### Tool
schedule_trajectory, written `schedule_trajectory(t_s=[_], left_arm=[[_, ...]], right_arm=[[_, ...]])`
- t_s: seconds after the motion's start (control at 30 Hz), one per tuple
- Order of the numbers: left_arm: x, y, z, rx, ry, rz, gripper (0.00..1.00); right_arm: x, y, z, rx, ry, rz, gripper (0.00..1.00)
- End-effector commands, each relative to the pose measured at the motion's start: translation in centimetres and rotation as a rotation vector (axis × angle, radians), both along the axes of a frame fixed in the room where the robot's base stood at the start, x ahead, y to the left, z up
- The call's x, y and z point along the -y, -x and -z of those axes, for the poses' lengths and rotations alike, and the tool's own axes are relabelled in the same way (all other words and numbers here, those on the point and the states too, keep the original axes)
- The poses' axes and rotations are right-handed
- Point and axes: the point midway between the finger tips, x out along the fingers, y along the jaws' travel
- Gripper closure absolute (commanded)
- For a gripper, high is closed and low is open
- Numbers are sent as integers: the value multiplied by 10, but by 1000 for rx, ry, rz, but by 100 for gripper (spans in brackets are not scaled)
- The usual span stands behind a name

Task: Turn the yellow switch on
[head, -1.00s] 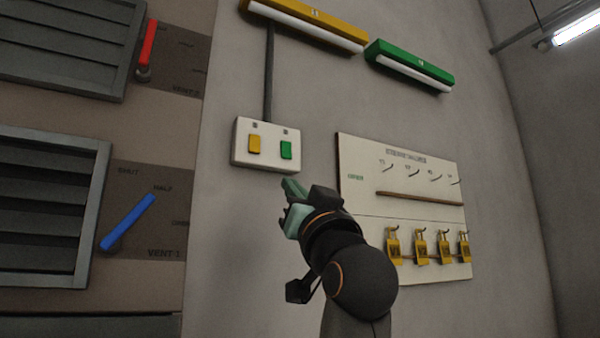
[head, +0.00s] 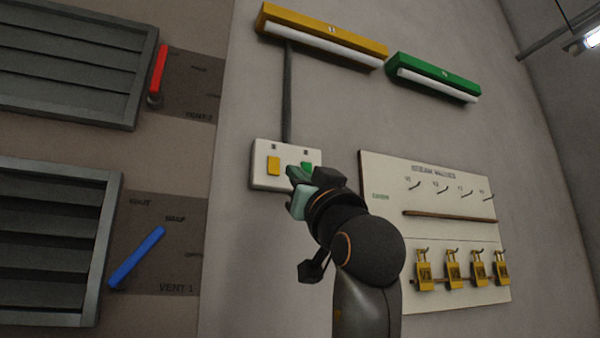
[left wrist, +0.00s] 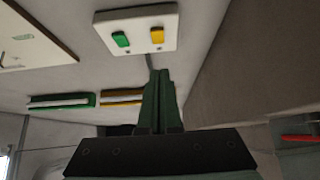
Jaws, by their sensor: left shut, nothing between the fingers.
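The yellow switch (head: 273,165) sits on the left of a white switch plate (head: 262,183) on the wall. A green switch (head: 307,168) sits to its right, partly hidden by my gripper in the head view. My left gripper (head: 297,180) is shut and empty, in front of the plate's lower right part. In the left wrist view the shut fingers (left wrist: 162,75) point toward the plate (left wrist: 140,45), with the yellow switch (left wrist: 157,35) close to their line and the green switch (left wrist: 121,39) to its left. I cannot tell contact. My right gripper is not in view.
A yellow lamp (head: 320,36) and a green lamp (head: 434,78) hang above the plate. A pegboard (head: 435,235) with several yellow padlocks is at right. Vents with a red lever (head: 159,70) and a blue lever (head: 137,257) are at left.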

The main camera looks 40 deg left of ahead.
Motion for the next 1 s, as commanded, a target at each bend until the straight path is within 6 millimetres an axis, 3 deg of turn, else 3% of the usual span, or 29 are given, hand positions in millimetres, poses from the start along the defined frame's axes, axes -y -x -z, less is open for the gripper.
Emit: schedule_trajectory(t_s=[0.03, 0.27, 0.53, 1.0], left_arm=[[-10, -4, -13, 0, 3, -3, 100], [-44, -22, -42, -2, 3, -1, 100], [-73, -38, -33, -1, 1, 1, 100], [-77, -41, -31, -1, 1, 1, 100]], right_arm=[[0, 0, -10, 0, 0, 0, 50], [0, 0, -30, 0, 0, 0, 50], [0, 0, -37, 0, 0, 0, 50], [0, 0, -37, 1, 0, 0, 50]])
